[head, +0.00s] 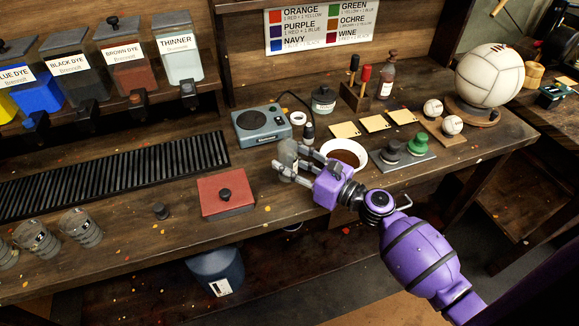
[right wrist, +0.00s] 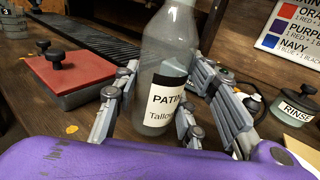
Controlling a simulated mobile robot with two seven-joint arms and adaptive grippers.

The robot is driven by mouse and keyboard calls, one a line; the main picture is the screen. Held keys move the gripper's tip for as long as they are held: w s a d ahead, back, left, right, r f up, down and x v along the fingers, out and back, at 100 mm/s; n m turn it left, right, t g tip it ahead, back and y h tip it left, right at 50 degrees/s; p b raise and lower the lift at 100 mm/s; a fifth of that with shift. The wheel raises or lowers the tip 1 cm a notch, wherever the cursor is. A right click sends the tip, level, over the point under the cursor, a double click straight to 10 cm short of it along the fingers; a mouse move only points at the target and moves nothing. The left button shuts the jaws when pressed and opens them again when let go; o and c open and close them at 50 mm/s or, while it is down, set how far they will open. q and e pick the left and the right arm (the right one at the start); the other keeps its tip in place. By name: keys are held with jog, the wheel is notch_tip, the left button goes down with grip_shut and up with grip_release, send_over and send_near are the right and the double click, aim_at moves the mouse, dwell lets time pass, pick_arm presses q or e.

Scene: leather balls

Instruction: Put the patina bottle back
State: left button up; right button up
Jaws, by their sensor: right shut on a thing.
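The patina bottle (right wrist: 170,45) is clear, with a white label reading "PATIN" and "Tallo", partly covered by a finger. My right gripper (right wrist: 160,105) is shut on it, with fingers on both sides of its body. In the head view the bottle (head: 288,154) is small and pale in the right gripper (head: 292,165), over the bench between the grey device and the white dish. The bottle looks about upright; whether it touches the bench I cannot tell. My left gripper is not in view.
A grey device (head: 262,125), rinse jar (head: 324,101) and white dish (head: 343,152) of brown stuff stand close by.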

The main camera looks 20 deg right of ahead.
notch_tip(320, 180, down, 2)
jog(key=shift+f, duration=0.15)
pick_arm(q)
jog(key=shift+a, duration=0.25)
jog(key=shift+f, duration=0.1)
pick_arm(e)
jog(key=shift+f, duration=0.1)
jog(key=o, duration=1.2)
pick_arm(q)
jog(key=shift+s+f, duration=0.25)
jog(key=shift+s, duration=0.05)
